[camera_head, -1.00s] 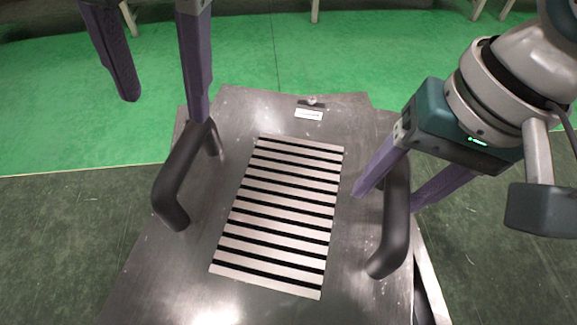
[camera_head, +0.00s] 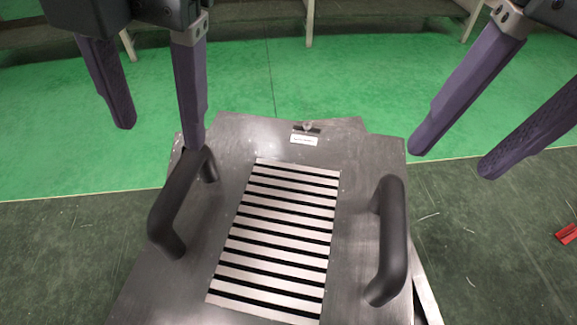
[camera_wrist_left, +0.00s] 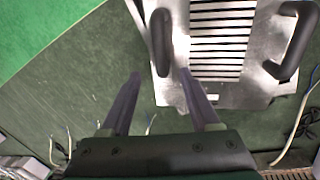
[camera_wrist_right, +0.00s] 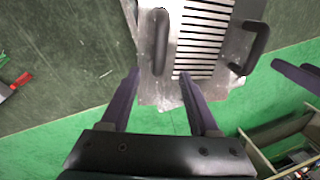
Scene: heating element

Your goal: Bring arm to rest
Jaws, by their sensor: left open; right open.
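A steel heating element (camera_head: 228,255) with a striped slotted grille (camera_head: 275,240) and two black handles stands in the middle of the head view. My left gripper (camera_head: 160,138) is open and empty. One of its fingertips appears close by the upper end of the left black handle (camera_head: 176,212); contact cannot be told. My right gripper (camera_head: 450,160) is open and empty, beyond and to the right of the right black handle (camera_head: 394,245), clear of it. The element also shows at the top of the left wrist view (camera_wrist_left: 222,92) and the right wrist view (camera_wrist_right: 160,92).
A red object (camera_head: 567,234) lies on the dark floor at the right. A green floor area (camera_head: 300,85) spreads behind the element, with a bench (camera_head: 380,18) at the back. In the left wrist view, pale cables (camera_wrist_left: 296,125) lie on the floor.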

